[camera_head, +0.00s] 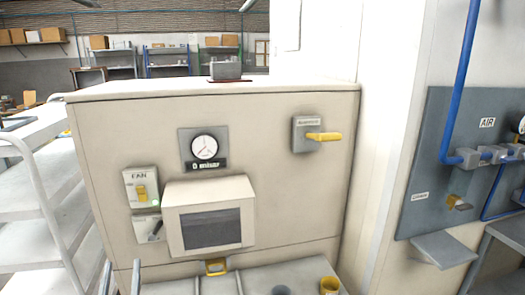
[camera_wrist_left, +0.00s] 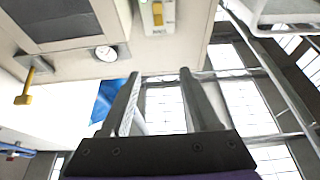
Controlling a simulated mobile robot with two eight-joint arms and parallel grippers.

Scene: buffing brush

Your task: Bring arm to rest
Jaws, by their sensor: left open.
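My left gripper (camera_head: 121,275) shows only as two grey fingertips at the bottom left of the head view, in front of the lower left of the cream machine cabinet (camera_head: 260,170). In the left wrist view the left gripper (camera_wrist_left: 158,75) has its two fingers spread apart with nothing between them. That view is turned over, with the cabinet front at its top. The fingers appear apart from the cabinet. My right gripper is in neither view.
The cabinet carries a FAN switch box (camera_head: 141,188), a round gauge (camera_head: 204,147), a hooded window box (camera_head: 210,218) and a yellow-handled lever (camera_head: 323,137). A white shelf cart (camera_head: 40,190) stands left. A yellow cup (camera_head: 329,286) stands at the bottom. A grey AIR panel (camera_head: 460,160) is right.

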